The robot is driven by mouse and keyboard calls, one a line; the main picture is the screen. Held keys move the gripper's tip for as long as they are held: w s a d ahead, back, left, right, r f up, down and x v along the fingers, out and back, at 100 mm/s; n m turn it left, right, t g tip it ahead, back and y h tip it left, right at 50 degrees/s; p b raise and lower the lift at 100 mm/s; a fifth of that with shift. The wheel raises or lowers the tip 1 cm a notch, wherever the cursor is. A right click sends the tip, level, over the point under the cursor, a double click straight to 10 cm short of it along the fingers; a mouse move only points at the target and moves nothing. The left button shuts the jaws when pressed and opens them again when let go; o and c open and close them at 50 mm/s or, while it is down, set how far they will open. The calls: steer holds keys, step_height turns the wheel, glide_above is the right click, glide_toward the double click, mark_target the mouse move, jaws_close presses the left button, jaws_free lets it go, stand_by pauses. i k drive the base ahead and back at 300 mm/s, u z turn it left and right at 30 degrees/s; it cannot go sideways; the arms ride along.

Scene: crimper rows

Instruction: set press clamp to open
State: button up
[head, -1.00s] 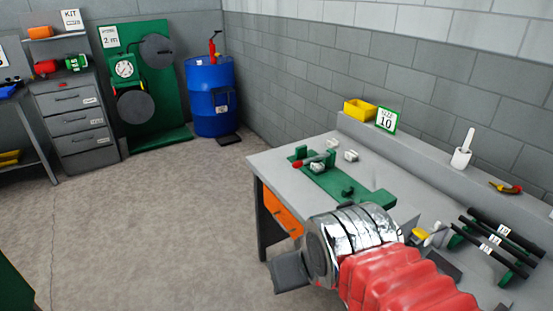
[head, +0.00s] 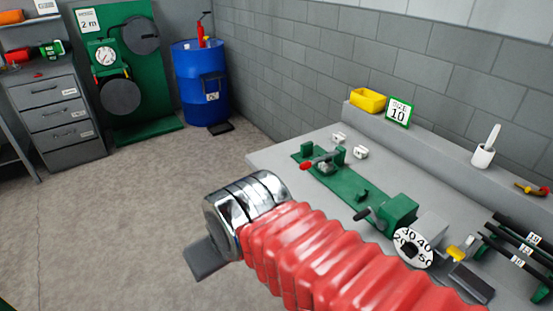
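A green fixture (head: 358,191) lies on the grey workbench (head: 275,160). At its far left end is a small clamp with a red-tipped handle (head: 308,165), which appears to be the press clamp. The handle lies low and nearly flat, but I cannot tell the clamp's state. At the fixture's near end are a green block (head: 400,208), a black lever (head: 364,213) and a white numbered dial (head: 412,248). My gripper (head: 202,259) shows as a dark grey block beyond the silver wrist rings. It is left of the bench, apart from the clamp; its fingers cannot be made out.
Small white pieces (head: 360,152) lie behind the clamp. A yellow bin (head: 368,100) and a "SIZE 10" sign (head: 398,111) stand on the back ledge. Black rods (head: 510,250) lie at the right. Floor left of the bench is clear, up to a blue barrel (head: 201,85).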

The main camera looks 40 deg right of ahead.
mark_target(327, 158)
steer(key=u, duration=0.3)
steer(key=i, duration=0.85)
steer(key=u, duration=0.3)
